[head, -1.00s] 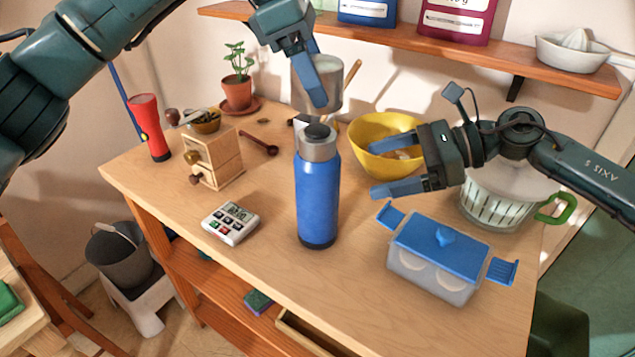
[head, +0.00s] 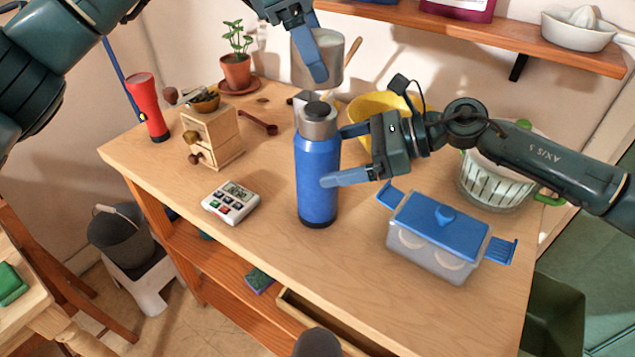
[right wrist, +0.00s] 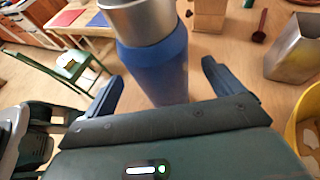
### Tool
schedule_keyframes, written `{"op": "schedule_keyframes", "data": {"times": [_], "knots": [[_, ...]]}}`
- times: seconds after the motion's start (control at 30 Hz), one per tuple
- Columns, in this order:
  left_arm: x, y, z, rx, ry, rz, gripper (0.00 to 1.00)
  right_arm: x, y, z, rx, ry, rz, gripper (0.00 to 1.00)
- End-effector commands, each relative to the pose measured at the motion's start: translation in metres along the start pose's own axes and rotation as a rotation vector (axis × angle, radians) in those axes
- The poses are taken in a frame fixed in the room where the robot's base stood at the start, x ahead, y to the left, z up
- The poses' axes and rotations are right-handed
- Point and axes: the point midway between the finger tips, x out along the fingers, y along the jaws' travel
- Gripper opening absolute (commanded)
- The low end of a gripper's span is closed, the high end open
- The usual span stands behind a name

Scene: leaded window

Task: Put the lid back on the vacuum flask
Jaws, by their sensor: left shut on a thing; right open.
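The vacuum flask (head: 316,200) stands upright on the table, a blue body with a silver neck and dark stopper on top. My left gripper (head: 318,66) is shut on the silver cup-shaped lid (head: 334,62) and holds it above the flask, apart from it. One left finger shows in front of the lid; the other is hidden. My right gripper (head: 335,157) is open at the flask's right side, its fingertips reaching the upper body. In the right wrist view the flask (right wrist: 155,70) lies between the two spread fingers; contact cannot be told.
A lidded container (head: 440,235) stands right of the flask, and a yellow bowl (head: 372,108) behind my right gripper. A timer (head: 231,203) and a wooden grinder (head: 212,138) are to the left. A shelf (head: 470,38) runs along the wall. The front tabletop is clear.

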Motion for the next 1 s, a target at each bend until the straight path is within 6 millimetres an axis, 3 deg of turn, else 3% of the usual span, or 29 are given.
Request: {"op": "schedule_keyframes", "data": {"times": [0.1,0.3,0.67,1.0], "knots": [[0.0,0.0,0.0,0.0,0.0,0.0,0.39,0.02,0.001,0.001,-0.003,0.0,0.002,0.93],[0.0,0.0,0.0,0.0,0.0,0.0,0.39,0.038,0.0,0.001,-0.001,0.0,0.0,0.93],[0.0,0.0,0.0,0.0,0.0,0.0,0.39,0.043,0.0,0.0,-0.001,0.0,-0.001,0.93],[0.0,0.0,0.0,0.0,0.0,0.0,0.39,0.042,0.0,0.0,-0.001,0.0,0.0,0.67]]}}
